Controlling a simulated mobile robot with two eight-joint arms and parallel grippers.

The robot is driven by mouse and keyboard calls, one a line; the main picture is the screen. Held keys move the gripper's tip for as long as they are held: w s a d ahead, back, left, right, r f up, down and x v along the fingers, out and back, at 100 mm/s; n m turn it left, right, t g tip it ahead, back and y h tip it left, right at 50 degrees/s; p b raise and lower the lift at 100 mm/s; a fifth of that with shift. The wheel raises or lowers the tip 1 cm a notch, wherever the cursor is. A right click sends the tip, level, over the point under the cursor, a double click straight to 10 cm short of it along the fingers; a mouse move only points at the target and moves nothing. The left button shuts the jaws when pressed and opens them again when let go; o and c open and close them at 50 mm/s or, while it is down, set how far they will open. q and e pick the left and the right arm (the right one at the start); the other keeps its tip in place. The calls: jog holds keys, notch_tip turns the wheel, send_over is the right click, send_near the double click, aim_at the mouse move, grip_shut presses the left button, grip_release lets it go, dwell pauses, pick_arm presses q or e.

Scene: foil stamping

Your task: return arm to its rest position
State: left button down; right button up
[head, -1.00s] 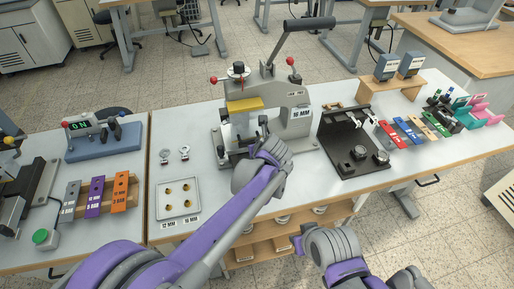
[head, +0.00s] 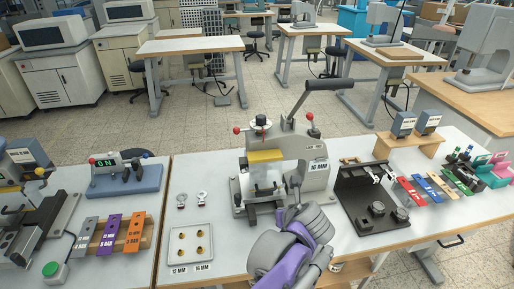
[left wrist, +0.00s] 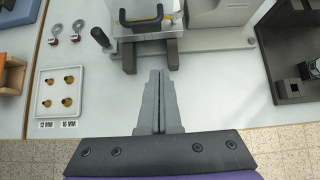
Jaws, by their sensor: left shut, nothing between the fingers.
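My left arm comes up from the bottom of the head view, with its gripper (head: 305,222) just in front of the foil stamping press (head: 317,176). In the left wrist view the fingers of my left gripper (left wrist: 158,77) are together and empty, over the white table's front part. They point toward the press base (left wrist: 205,44) and stay apart from the yellow-topped part (left wrist: 142,18). My right gripper is not in view.
A white tray (head: 173,255) with several brass pieces lies left of the press, with two small keyed tags (head: 202,197) behind it. A black fixture (head: 345,200) and coloured blocks (head: 410,191) stand to the right. Orange, purple and grey blocks (head: 110,233) lie at the left.

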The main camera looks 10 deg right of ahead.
pick_arm(q)
jog(key=s+a+f+n+g+p, duration=0.1)
jog(key=s+a+n, duration=0.2)
jog(key=a+n, duration=0.6)
jog(key=s+a+n+g+p, duration=0.1)
jog(key=s+a+n, duration=0.3)
jog(key=a+n, duration=0.5)
jog(key=s+a+f+n, duration=0.2)
jog(key=s+a+n, duration=0.4)
jog(key=s+n, duration=0.1)
jog(key=s+a+f+n+g+p, duration=0.1)
jog(key=s+a+f+n, duration=0.1)
jog(key=s+a+n, duration=0.4)
jog(key=a+n, duration=0.1)
jog(key=n, duration=0.3)
jog(key=shift+s+a+f+g, duration=0.2)
jog(key=shift+s+f+g, duration=0.1)
jog(key=shift+s+f, duration=0.1)
